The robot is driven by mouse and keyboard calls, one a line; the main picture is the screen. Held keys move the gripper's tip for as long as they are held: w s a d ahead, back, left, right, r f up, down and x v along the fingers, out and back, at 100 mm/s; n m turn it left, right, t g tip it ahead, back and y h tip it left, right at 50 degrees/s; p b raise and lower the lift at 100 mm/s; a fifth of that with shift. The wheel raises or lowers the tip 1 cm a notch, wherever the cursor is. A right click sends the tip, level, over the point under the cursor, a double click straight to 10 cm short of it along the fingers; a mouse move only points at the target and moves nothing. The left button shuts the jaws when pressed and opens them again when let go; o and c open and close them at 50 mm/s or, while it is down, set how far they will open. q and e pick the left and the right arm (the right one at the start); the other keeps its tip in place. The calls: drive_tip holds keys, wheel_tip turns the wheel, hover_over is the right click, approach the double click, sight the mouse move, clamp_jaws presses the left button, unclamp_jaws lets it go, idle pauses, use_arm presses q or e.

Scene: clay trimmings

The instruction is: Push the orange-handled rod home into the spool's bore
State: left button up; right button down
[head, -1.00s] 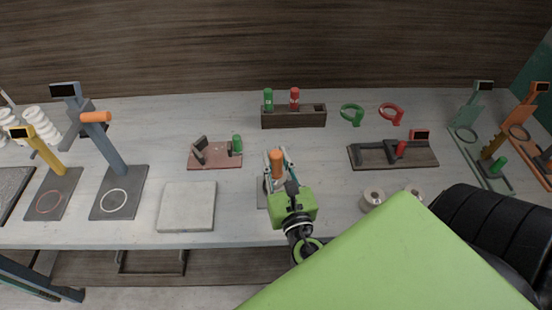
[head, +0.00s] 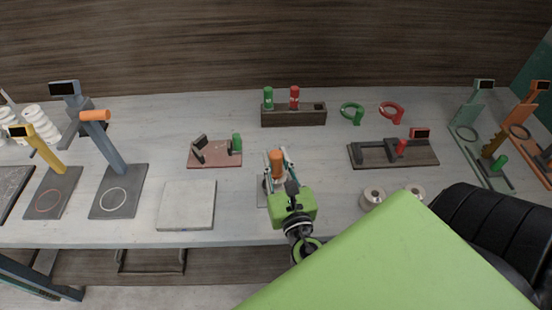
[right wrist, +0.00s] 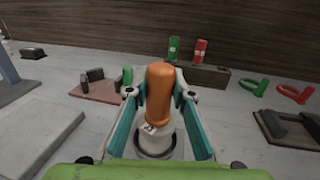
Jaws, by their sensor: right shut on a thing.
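The orange-handled rod (head: 277,164) stands upright, handle on top, near the front middle of the bench. It also shows in the right wrist view (right wrist: 160,92). Below the handle, a whitish round body (right wrist: 165,143), which looks like the spool, sits over a dark ring. The rod's lower end and the bore are hidden. My right gripper (head: 277,172) is shut on the orange-handled rod, with its teal fingers on either side (right wrist: 160,95); exact contact is hard to see. My left gripper is not in view.
A pale square slab (head: 187,206) lies to the left and a reddish fixture (head: 214,163) behind it. Two pale spools (head: 373,198) stand to the right. A dark wooden rack (head: 293,118) with green and red bottles stands at the back. Bench space between these is clear.

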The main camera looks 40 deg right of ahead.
sight(276, 154)
drive_tip(key=shift+s+a+f, duration=0.1)
drive_tip(key=shift+s+f, duration=0.05)
drive_tip(key=shift+f, duration=0.6)
idle(2.6)
drive_tip(key=shift+r, duration=0.15)
drive_tip(key=shift+r+p, duration=2)
drive_tip(key=shift+r, duration=0.4)
drive_tip(key=shift+r+p, duration=3.35)
drive_tip(key=shift+r, duration=0.1)
drive_tip(key=shift+w+f, duration=0.1)
drive_tip(key=shift+w, duration=0.1)
